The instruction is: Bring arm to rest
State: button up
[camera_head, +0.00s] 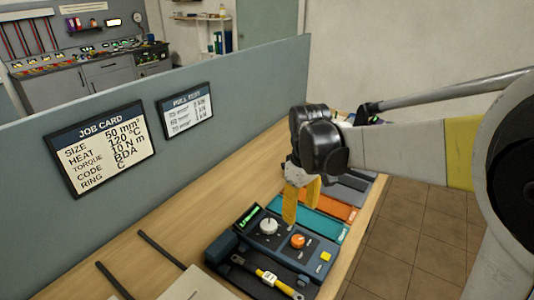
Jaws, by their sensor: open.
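My arm reaches in from the right of the view and bends down at a black wrist joint. My gripper (296,215) points down above the wooden bench, with its yellow fingers over the far side of a dark device (268,246) with a white knob and an orange knob. Whether the fingertips touch the device cannot be told.
A cable with a yellow sleeve (267,277) lies in front of the device. Teal (312,222) and orange (333,205) trays lie behind it. A grey partition (230,110) carries a job card (101,148) and a smaller card (186,110). Tiled floor lies right of the bench.

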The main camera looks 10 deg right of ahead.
jog(key=s+r+m+t, duration=0.4)
jog(key=s+m+t, duration=0.2)
jog(key=s, duration=0.8)
jog(key=shift+s+t, duration=0.15)
jog(key=shift+t, duration=0.45)
